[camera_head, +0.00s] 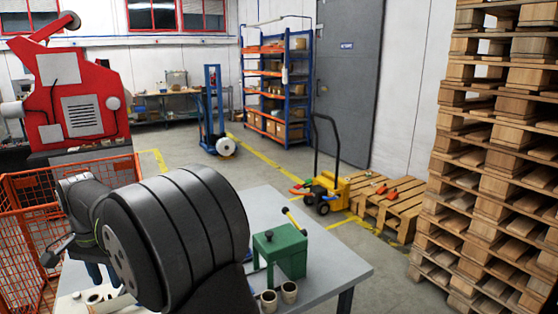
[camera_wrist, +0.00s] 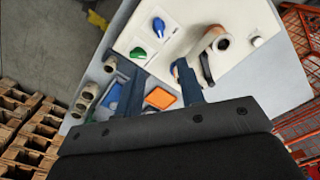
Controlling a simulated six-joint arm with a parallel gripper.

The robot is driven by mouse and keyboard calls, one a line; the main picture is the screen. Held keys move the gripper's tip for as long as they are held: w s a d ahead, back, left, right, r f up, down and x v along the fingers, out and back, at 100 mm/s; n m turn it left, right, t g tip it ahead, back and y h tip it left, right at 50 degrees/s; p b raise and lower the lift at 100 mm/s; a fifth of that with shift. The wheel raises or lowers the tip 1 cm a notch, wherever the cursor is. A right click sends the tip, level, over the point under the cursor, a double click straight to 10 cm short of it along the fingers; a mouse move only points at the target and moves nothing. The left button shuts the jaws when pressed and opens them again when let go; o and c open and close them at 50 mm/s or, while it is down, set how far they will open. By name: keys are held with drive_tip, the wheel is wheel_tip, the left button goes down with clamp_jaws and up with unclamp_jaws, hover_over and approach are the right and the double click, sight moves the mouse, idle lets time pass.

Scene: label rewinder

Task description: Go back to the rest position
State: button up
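My gripper (camera_wrist: 155,88) shows in the wrist view with its two blue-grey fingers spread wide apart. Nothing is held between them. It hangs above the worktable (camera_head: 335,268). Beyond the fingers in the wrist view lies a pale machine panel with a green knob (camera_wrist: 138,53) and a blue knob (camera_wrist: 158,26). An orange block (camera_wrist: 160,98) is seen between the fingers, lower down on the table. In the head view my arm hides much of the table's left part.
A green device (camera_head: 285,252) with a lever and two cardboard cores (camera_head: 289,291) stand on the table. A red-orange wire cage (camera_head: 25,235) is close at the left. Tall pallet stacks (camera_head: 490,150) stand right. A yellow pallet truck (camera_head: 328,188) is behind the table.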

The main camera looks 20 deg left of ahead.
wheel_tip(320, 180, down, 17)
drive_tip(key=shift+f, duration=0.2)
drive_tip(key=shift+r+n, duration=0.1)
drive_tip(key=shift+n, duration=0.4)
drive_tip(key=n, duration=0.4)
drive_tip(key=shift+n, duration=0.4)
wheel_tip(320, 180, up, 14)
drive_tip(key=shift+r, duration=0.15)
